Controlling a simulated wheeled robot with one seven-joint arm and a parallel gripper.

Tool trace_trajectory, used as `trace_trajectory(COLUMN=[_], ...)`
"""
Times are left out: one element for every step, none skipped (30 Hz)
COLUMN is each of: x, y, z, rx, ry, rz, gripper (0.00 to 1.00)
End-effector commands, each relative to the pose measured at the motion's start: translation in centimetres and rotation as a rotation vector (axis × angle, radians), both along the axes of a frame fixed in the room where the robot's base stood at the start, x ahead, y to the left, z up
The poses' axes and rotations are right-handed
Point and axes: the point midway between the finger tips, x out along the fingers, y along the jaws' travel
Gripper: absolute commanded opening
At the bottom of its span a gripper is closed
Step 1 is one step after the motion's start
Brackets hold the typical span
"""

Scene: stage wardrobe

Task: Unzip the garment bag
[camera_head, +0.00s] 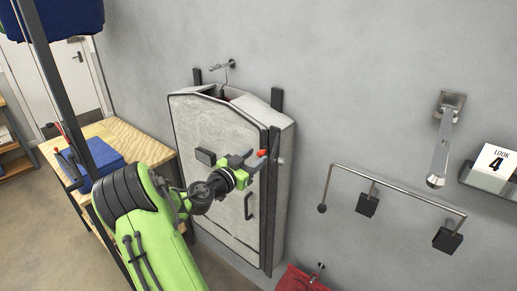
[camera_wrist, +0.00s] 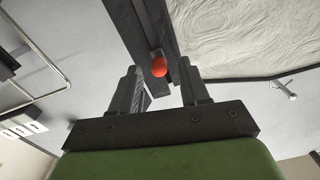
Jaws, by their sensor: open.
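The garment bag (camera_head: 217,125) is a pale, quilted-looking, boxy bag hanging upright against the grey wall. A dark strip (camera_head: 270,205) runs down its right front edge, and its front looks closed. A small red-orange pull (camera_head: 262,153) sits high on this strip; it also shows in the wrist view (camera_wrist: 159,66). My gripper (camera_head: 250,163) is at the bag's upper right front, close to the pull. In the wrist view my gripper (camera_wrist: 157,72) is open, with the pull between or just beyond its fingertips and gaps on both sides. I cannot tell the exact depth.
A dark handle (camera_head: 249,206) is on the bag's front. A wall hook (camera_head: 222,66) is above it. A metal rail (camera_head: 395,183), a wall arm (camera_head: 444,140) and a "LOOK 4" card (camera_head: 495,161) are to the right. A wooden table (camera_head: 137,137) stands left.

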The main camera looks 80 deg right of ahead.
Motion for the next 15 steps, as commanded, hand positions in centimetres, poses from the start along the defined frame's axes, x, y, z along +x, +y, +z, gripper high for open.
trace_trajectory(x=[-0.6,-0.7,-0.9,-1.0,-1.1,-1.2,-1.2,-1.2,-1.2,-1.2,-1.2,-1.2,-1.2,-1.2,-1.2], y=[-0.9,-1.4,-1.9,-2.2,-2.5,-2.7,-2.8,-2.9,-3.0,-3.0,-2.9,-2.9,-2.9,-2.9,-2.9], z=[0.4,0.4,0.3,0.3,0.2,0.2,0.2,0.1,0.1,0.0,0.0,0.0,0.0,0.0,0.0], rx=[0.0,0.0,0.0,0.0,0.001,0.001,0.001,0.001,0.001,0.001,0.001,0.001,0.001,0.001,0.001], ry=[0.001,0.001,0.0,0.0,0.001,0.001,0.001,0.001,0.001,0.001,0.001,0.001,0.001,0.001,0.001], rz=[-0.005,-0.003,-0.002,-0.001,-0.002,-0.002,-0.001,0.0,0.0,0.001,0.001,0.001,0.001,0.0,0.0], gripper=[0.45,0.45,0.45,0.45,0.45,0.45,0.45,0.45,0.45,0.45,0.45,0.45,0.45,0.45,0.41])
